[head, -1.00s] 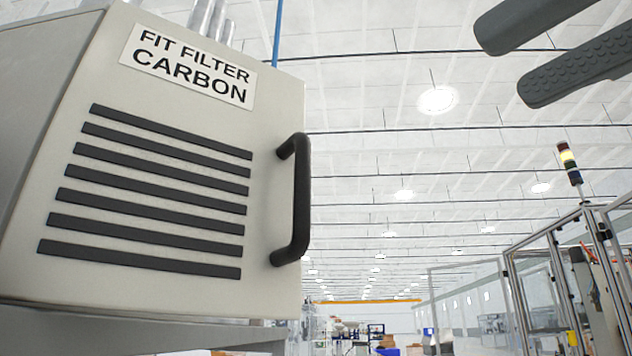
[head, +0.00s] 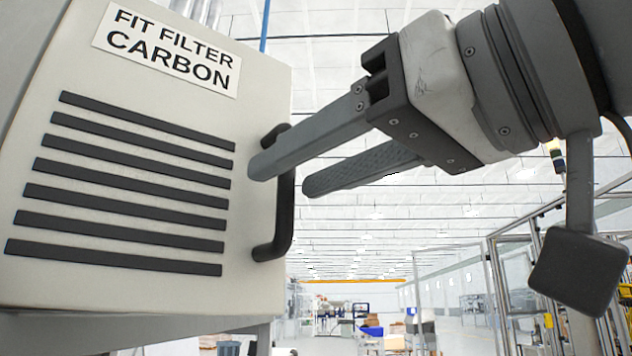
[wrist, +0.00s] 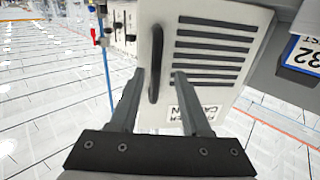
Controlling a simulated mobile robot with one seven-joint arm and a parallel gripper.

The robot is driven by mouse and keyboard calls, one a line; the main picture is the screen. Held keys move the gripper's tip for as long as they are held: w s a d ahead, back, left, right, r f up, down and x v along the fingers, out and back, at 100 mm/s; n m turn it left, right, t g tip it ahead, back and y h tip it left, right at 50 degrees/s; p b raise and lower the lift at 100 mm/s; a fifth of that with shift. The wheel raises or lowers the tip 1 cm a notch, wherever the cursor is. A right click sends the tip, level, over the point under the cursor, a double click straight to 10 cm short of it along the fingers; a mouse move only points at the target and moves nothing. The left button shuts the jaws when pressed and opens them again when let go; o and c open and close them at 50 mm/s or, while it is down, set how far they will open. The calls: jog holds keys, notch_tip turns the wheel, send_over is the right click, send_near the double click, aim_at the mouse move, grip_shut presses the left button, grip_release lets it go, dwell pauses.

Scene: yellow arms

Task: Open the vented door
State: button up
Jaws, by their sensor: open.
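The vented door (head: 150,130) is a pale beige panel with several dark horizontal slots and a "FIT FILTER CARBON" label. It looks shut in the head view. Its black bar handle (head: 284,215) runs upright along the right edge. My gripper (head: 278,177) reaches in from the upper right with its fingers apart and empty. In the head view one finger overlaps the upper handle. In the wrist view the door (wrist: 215,60) lies ahead and the handle (wrist: 156,65) shows beyond and between my open fingertips (wrist: 158,73). I cannot tell whether a finger touches it.
A blue pipe (wrist: 106,85) with a red valve runs beside the cabinet in the wrist view. A glass-panelled metal frame (head: 510,270) stands at the right. A sign with "32" (wrist: 303,52) is beyond the door. The space right of the handle is open.

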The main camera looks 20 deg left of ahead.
jog(key=shift+x, duration=0.9)
jog(key=shift+c, duration=0.2)
jog(key=shift+w+d, duration=0.1)
grip_shut()
dwell(0.6)
